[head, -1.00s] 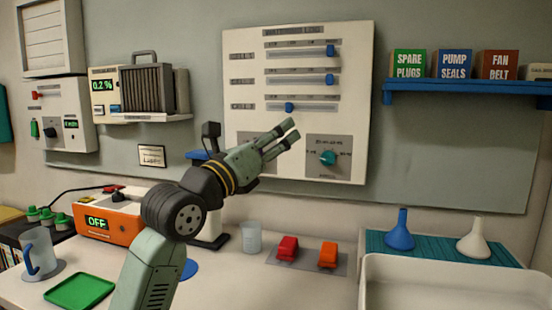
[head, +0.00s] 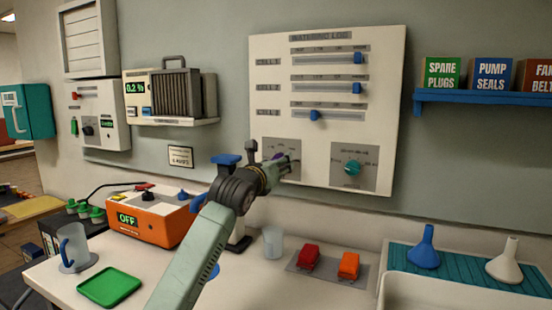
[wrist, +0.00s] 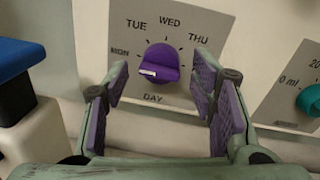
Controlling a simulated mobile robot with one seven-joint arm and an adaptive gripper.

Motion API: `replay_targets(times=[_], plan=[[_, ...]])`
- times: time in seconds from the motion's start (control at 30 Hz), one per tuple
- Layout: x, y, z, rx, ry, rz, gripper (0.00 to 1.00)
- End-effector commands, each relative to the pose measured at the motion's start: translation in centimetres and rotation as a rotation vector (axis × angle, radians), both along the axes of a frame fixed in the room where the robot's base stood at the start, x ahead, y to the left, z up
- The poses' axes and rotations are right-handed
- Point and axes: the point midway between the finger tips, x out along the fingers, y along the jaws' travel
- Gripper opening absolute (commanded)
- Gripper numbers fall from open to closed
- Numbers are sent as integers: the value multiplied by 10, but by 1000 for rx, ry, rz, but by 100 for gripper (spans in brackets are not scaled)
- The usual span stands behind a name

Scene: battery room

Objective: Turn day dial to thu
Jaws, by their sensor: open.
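The day dial (wrist: 162,62) is a purple knob on a grey plate on the white panel. Its white pointer mark faces left, near MON. TUE, WED and THU (wrist: 202,38) are printed around it from upper left to upper right, and DAY is below. My gripper (wrist: 162,78) is open, with one purple-padded finger on each side of the dial in the wrist view. I see no clear contact with the knob. In the head view my gripper (head: 290,166) is at the panel's lower left and hides most of the day dial.
A teal dial (head: 352,167) is right of the day dial on the same panel (head: 398,110). Blue-knobbed sliders are above. A blue-topped object (wrist: 20,55) stands close on the left in the wrist view. A clear cup (head: 272,243) and red and orange items sit below.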

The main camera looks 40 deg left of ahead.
Motion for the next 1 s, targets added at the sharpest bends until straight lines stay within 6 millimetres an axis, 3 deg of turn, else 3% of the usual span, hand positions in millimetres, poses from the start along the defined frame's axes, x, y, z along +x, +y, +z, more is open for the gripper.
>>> replay_targets(times=[0.37,1.0], plan=[[6,2,0,1,-2,-1,52],[6,1,0,-1,-2,-2,9]])
